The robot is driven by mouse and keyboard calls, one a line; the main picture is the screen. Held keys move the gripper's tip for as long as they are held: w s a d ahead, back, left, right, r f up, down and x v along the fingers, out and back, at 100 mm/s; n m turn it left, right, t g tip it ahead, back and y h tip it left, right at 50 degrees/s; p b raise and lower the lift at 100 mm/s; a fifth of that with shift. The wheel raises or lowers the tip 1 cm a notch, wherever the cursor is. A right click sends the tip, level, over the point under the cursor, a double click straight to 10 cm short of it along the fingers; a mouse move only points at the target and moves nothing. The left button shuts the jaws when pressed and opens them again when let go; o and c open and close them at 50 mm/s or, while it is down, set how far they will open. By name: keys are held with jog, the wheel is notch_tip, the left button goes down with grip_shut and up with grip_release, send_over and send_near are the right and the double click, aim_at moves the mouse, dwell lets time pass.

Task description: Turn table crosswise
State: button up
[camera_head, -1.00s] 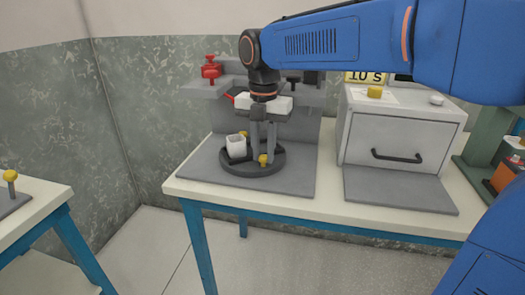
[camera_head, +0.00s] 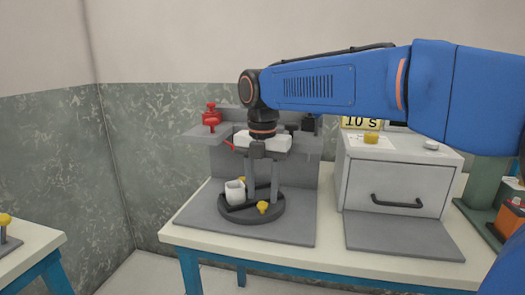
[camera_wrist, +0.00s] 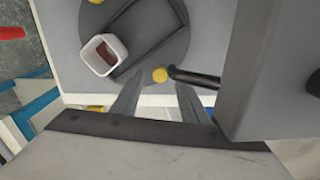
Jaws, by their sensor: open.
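The turntable is a dark round disc (camera_head: 236,216) on a grey mat; it also shows in the wrist view (camera_wrist: 165,25). A white square cup (camera_head: 235,191) sits at its left, and the wrist view shows a brown inside in the cup (camera_wrist: 103,54). One yellow knob (camera_head: 263,208) is at the near right of the disc, another (camera_head: 242,181) behind the cup. My gripper (camera_head: 262,197) points down over the disc, open. In the wrist view the near knob (camera_wrist: 160,75) appears between my fingertips. I cannot tell whether they touch it. A dark bar (camera_wrist: 150,45) crosses the disc.
A grey cabinet (camera_head: 395,180) with a black handle stands close right of the disc, with a yellow button (camera_head: 371,138) on top. A grey stand with red knobs (camera_head: 211,118) is behind. Another bench (camera_head: 25,245) is at left; floor lies between.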

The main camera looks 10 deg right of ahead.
notch_tip(320, 180, up, 15)
dwell(0.4)
jog(key=shift+f, duration=0.1)
jog(key=c, duration=0.8)
jog(key=shift+a+f+m, duration=0.15)
jog(key=shift+a+m, duration=0.05)
jog(key=shift+m, duration=0.3)
grip_shut()
jog(key=m+h, duration=0.3)
jog(key=m, duration=1)
send_over(254, 213)
jog(key=a, duration=0.1)
notch_tip(254, 213, down, 16)
jog(key=shift+w+f, duration=0.15)
jog(key=shift+f, duration=0.1)
